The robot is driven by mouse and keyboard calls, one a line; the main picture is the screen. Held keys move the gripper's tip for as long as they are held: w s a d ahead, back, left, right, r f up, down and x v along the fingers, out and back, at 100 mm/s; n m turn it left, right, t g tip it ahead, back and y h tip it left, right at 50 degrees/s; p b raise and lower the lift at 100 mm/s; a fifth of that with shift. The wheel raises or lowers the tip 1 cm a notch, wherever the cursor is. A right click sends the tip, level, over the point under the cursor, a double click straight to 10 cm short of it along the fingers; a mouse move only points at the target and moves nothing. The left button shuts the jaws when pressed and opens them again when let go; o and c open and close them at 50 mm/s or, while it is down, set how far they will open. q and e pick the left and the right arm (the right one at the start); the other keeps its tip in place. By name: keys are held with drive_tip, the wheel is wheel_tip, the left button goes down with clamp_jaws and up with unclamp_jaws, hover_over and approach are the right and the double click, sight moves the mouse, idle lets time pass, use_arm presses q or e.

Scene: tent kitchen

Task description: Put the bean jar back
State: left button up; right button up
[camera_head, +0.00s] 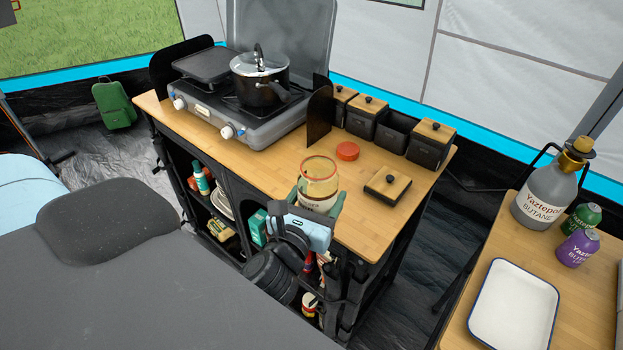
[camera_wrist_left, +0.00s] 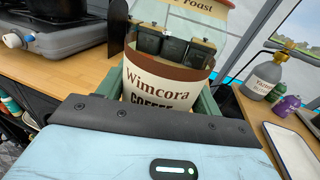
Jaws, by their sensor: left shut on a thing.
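The bean jar (camera_head: 320,171) is clear glass with a cream "Wimcora COFFEE" label and a brown band. It looks upright, with no lid on its top. My left gripper (camera_head: 317,198) is shut on it, its green fingers on either side, at the counter's front edge. I cannot tell whether its base touches the wood. In the left wrist view the jar (camera_wrist_left: 160,85) fills the space between the fingers, and dark canisters show through its clear upper glass. My right gripper is not in view.
Black canisters with wooden lids (camera_head: 430,142) line the counter's back edge; one canister (camera_head: 393,131) is open. A wood-topped lid (camera_head: 387,184) lies in front. A stove (camera_head: 240,110) with a pot (camera_head: 262,82) stands left. Bare counter (camera_head: 268,160) lies between stove and jar.

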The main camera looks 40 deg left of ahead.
use_arm(q)
drive_tip(key=w+a+f, duration=0.1)
drive_tip(key=w+a, duration=0.2)
drive_tip(key=w, duration=0.1)
drive_tip(key=w+a+f, duration=0.2)
drive_tip(key=w+a, duration=0.1)
drive_tip(key=w, duration=0.1)
drive_tip(key=w+a+f, duration=0.2)
drive_tip(key=w+a, duration=0.1)
drive_tip(key=w, duration=0.1)
drive_tip(key=shift+w+a, duration=0.3)
drive_tip(key=shift+a, duration=0.05)
drive_tip(key=shift+r, duration=0.1)
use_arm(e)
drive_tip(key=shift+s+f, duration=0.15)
use_arm(q)
drive_tip(key=o, duration=1.2)
drive_tip(key=shift+f, duration=0.2)
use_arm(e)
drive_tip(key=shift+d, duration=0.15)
